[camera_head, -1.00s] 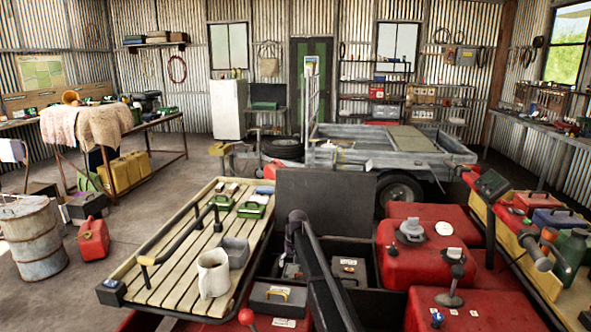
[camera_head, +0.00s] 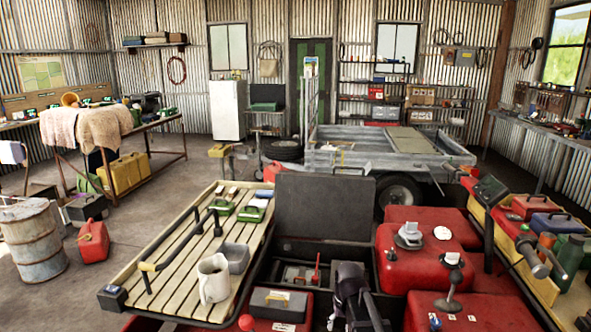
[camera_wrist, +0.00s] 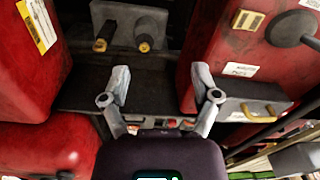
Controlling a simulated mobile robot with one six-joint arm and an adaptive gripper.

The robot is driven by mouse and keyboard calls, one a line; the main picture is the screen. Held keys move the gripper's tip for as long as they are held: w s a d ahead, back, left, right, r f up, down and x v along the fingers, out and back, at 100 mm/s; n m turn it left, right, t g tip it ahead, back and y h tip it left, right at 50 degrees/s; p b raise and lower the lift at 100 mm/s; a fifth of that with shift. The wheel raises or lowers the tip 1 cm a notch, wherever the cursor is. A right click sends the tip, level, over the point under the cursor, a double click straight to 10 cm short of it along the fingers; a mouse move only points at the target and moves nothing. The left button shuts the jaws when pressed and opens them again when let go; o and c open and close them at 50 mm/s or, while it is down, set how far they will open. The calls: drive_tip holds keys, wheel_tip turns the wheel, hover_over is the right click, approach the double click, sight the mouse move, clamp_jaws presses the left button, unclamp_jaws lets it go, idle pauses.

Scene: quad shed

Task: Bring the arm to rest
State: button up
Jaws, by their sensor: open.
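My arm (camera_head: 352,290) shows at the bottom centre of the head view, low beside the open dark box between the slatted rack and the red tanks. My gripper (camera_wrist: 160,88) shows in the wrist view with its two grey fingers spread apart and nothing between them. Beyond the fingers is a dark shelf-like surface, with a grey plate bearing two brass-tipped fittings (camera_wrist: 122,40) above it. In the head view the fingertips cannot be made out.
Red tanks (camera_head: 425,262) stand right of my arm. A slatted rack (camera_head: 180,262) with a pale jug (camera_head: 213,279) and a grey bin (camera_head: 236,257) lies left. A raised dark lid (camera_head: 325,207) stands behind. A grey toolbox (camera_head: 277,304) is close on the left. Open floor lies farther left.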

drive_tip(key=s+d, duration=0.3)
drive_tip(key=s, duration=0.8)
drive_tip(key=shift+d+r+m+p, duration=0.3)
drive_tip(key=shift+d+r, duration=0.05)
drive_tip(key=shift+r, duration=0.1)
drive_tip(key=shift+c, duration=1.4)
drive_tip(key=shift+a, duration=0.15)
